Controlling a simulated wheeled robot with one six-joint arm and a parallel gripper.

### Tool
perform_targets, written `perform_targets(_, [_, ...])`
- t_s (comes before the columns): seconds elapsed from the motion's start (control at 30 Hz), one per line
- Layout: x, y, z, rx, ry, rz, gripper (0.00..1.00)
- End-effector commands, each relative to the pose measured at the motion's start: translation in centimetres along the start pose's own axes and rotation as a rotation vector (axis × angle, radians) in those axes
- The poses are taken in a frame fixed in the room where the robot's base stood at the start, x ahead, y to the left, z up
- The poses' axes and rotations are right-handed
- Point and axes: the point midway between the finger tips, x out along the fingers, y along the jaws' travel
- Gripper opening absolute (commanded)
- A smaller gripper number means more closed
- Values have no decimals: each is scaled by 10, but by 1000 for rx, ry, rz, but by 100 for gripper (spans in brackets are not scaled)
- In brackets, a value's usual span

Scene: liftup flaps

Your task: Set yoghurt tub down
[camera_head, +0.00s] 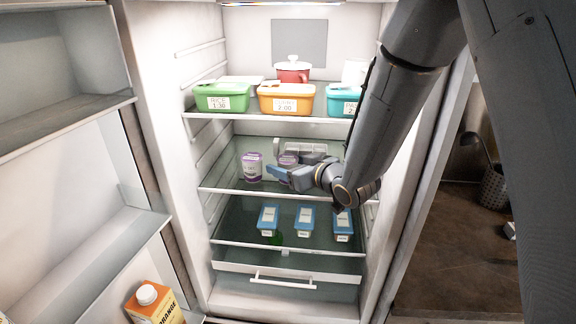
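A white and purple yoghurt tub (288,161) is between the fingers of my gripper (290,168), over the middle glass shelf (225,187) of the open fridge. The near blue-grey finger covers the tub's lower front, and the tub looks upright. My gripper appears shut on it; contact at the far finger is partly hidden. Whether the tub's base touches the shelf is hidden. A second, similar tub (252,167) stands upright on the same shelf, just left of my gripper.
The upper shelf holds green (221,97), orange (286,99) and teal (341,101) boxes and a red pot (293,72). Blue-lidded boxes (304,221) stand on the shelf below. An orange carton (153,303) is in the door at left. My arm hides the fridge's right side.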

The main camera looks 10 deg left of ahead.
Motion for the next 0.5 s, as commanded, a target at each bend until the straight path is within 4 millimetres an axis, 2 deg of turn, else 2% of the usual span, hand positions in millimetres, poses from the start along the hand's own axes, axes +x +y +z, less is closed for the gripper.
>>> perform_targets(0.37, [-2, 0, -5, 0, 1, 0, 65])
perform_targets(0.5, [-17, 1, -3, -1, 2, 1, 65])
